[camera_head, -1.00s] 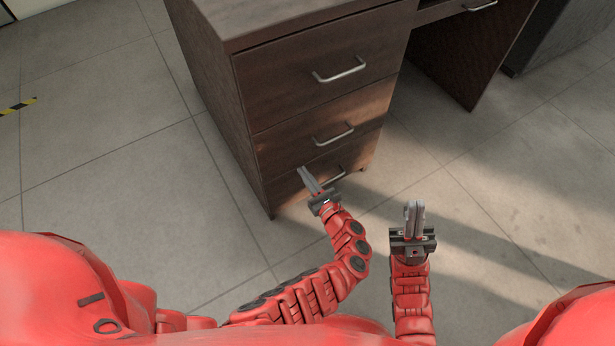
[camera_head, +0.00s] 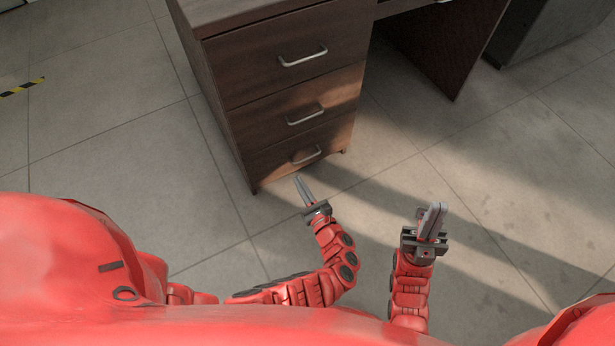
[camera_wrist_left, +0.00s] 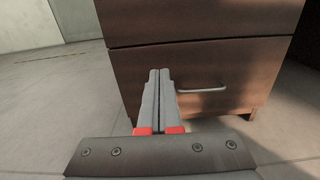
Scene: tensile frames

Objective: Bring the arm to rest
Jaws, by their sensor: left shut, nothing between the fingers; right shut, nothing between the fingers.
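My left gripper (camera_head: 301,179) is shut and empty. In the head view its fingertips show just below the lowest drawer of the brown desk, with no visible hold on the handle. In the left wrist view the closed fingers (camera_wrist_left: 159,72) point at the desk's lower drawer front (camera_wrist_left: 232,62), beside its metal handle (camera_wrist_left: 203,89). My right gripper (camera_head: 436,207) is shut and empty above the bare floor, right of the left gripper. Both red arms are bent in close to my body.
The brown desk (camera_head: 228,65) has three closed drawers with metal handles (camera_head: 303,58). A dark cabinet (camera_head: 548,30) stands at the upper right. A yellow-black floor strip (camera_head: 22,88) lies at the left. The tiled floor (camera_head: 500,170) to the right is clear.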

